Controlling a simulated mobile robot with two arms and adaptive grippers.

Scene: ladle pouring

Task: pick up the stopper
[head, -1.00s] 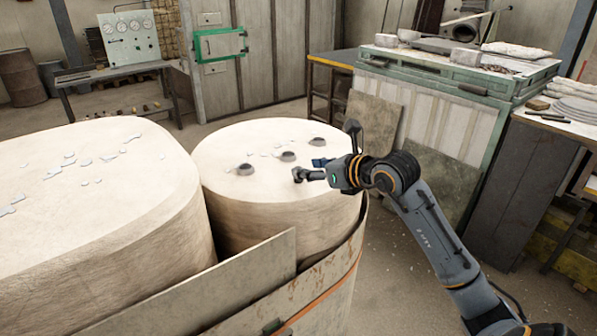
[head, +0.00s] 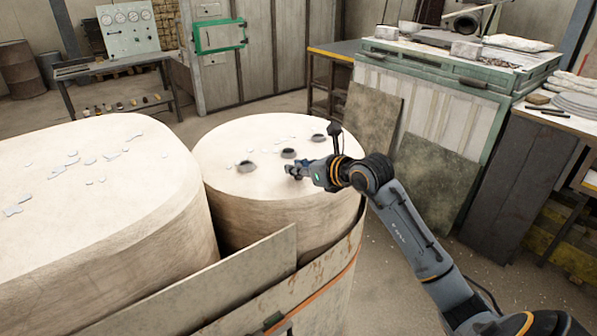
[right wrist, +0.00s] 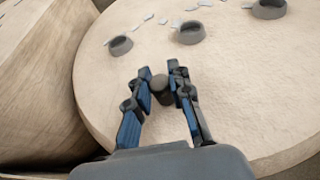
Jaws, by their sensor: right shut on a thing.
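The stopper (right wrist: 159,84) is a small dark grey round piece between the fingertips of my right gripper (right wrist: 163,86) in the right wrist view. The fingers are shut on it from both sides. In the head view my right gripper (head: 295,171) is low over the top of the round pale block (head: 270,210), near its right side. The stopper is mostly hidden there by the fingers. I cannot tell whether it still touches the surface. My left gripper is not in view.
Three dark grey ring-like cups stand on the block: a near one (head: 245,166), a middle one (head: 288,153) and a far one (head: 319,138). Pale flakes lie around them. A larger pale block (head: 90,200) stands at left. A metal sheet (head: 215,285) stands in front.

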